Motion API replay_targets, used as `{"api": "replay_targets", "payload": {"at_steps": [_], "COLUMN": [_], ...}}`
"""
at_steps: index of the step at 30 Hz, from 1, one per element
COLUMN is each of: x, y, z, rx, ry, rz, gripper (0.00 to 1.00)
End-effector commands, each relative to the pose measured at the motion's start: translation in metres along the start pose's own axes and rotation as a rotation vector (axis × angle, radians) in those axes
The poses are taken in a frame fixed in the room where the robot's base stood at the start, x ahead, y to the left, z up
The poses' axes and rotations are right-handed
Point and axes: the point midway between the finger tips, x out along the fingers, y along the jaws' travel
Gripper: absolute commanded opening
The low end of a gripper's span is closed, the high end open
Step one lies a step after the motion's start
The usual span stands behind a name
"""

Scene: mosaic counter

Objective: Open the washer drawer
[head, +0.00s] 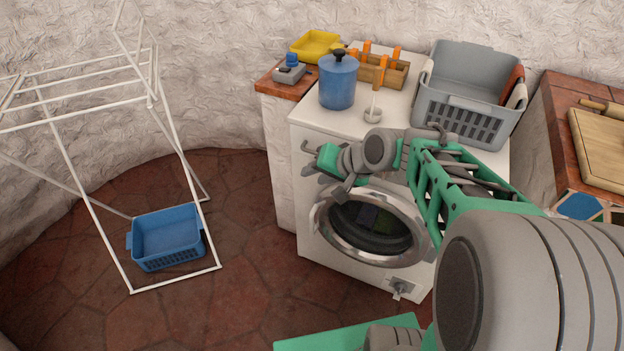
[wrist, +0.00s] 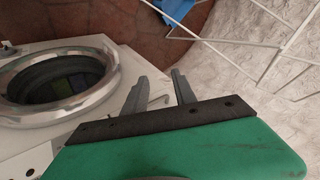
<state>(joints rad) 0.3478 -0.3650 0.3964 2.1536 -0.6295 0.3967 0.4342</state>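The white washer (head: 313,232) stands against the wall with its round door (head: 320,226) closed, and it also shows in the wrist view (wrist: 118,62). My gripper (head: 308,158) is in front of the washer's upper left front, above and left of the door. In the wrist view my gripper (wrist: 160,93) has its two fingers apart with nothing between them. The washer drawer cannot be made out; my gripper and wrist cover much of the upper front panel. I cannot tell whether the fingers touch the washer.
On the washer top stand a blue canister (head: 338,82), a wooden peg box (head: 385,72) and a grey basket (head: 466,88). A white drying rack (head: 82,180) with a blue basket (head: 168,236) stands left. Tiled floor (head: 240,270) between rack and washer is clear.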

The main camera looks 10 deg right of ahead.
Motion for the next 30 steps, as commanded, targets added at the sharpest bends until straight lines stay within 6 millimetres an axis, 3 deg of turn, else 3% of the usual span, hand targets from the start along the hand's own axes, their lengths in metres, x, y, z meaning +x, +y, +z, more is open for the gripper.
{"api": "replay_targets", "payload": {"at_steps": [1, 3, 6, 11, 15, 24, 30], "x": [0.052, 0.077, 0.088, 0.077, 0.076, 0.116, 0.125], "y": [0.033, 0.045, 0.066, 0.087, 0.082, 0.051, 0.043], "z": [0.001, -0.016, -0.04, -0.066, -0.075, -0.098, -0.105], "rx": [0.126, 0.303, 0.533, 0.746, 0.779, 0.775, 0.776], "ry": [0.038, 0.09, 0.152, 0.199, 0.202, 0.199, 0.203], "rz": [-0.103, -0.274, -0.496, -0.718, -0.761, -0.758, -0.756], "gripper": [0.33, 0.33, 0.33, 0.33, 0.33, 0.33, 0.33]}}
